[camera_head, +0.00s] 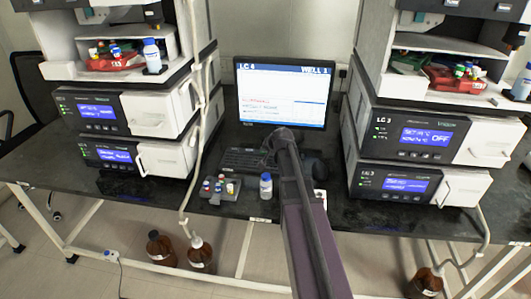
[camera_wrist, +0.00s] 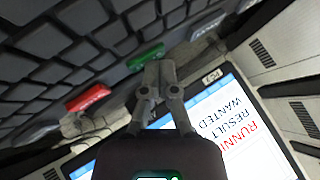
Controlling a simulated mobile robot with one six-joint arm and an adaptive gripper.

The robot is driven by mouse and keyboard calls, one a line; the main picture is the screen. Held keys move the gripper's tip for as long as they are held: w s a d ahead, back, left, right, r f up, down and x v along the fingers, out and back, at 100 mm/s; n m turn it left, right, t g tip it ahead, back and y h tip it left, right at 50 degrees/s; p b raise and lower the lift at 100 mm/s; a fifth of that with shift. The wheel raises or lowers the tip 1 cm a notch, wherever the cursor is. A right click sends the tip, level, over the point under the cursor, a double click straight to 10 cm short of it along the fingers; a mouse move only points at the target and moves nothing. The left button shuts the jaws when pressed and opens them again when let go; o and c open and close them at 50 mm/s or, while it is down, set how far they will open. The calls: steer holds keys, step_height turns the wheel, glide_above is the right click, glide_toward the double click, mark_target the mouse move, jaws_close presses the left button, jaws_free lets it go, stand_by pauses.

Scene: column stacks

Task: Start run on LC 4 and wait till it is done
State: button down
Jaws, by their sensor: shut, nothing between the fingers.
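A monitor (camera_head: 283,85) at the back centre of the bench is headed "LC 4" and "WELL 1", with a red line of text lower on its page. In the wrist view its screen (camera_wrist: 215,125) appears upside down, reading "WANTED", "RESULT" and red "RUNNI", cut off. The keyboard (camera_head: 243,160) lies before it. In the wrist view it has a green key (camera_wrist: 146,56) and a red key (camera_wrist: 88,98). My gripper (camera_wrist: 158,72) is shut and empty, its tips right by the green key; I cannot tell whether they touch it. My arm hides the keyboard's right part in the head view.
Instrument stacks flank the monitor on the left (camera_head: 145,110) and right (camera_head: 430,135), with lit blue displays. A vial rack (camera_head: 219,190) and a white bottle (camera_head: 266,186) stand at the bench's front edge. Brown bottles (camera_head: 161,249) stand on the floor below.

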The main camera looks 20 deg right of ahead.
mark_target(265, 153)
stand_by(0.4)
steer(key=shift+r+p, duration=0.8)
steer(key=shift+p, duration=0.05)
steer(key=shift+r, duration=0.1)
steer(key=shift+r+p, duration=2.4)
steer(key=shift+p, duration=0.1)
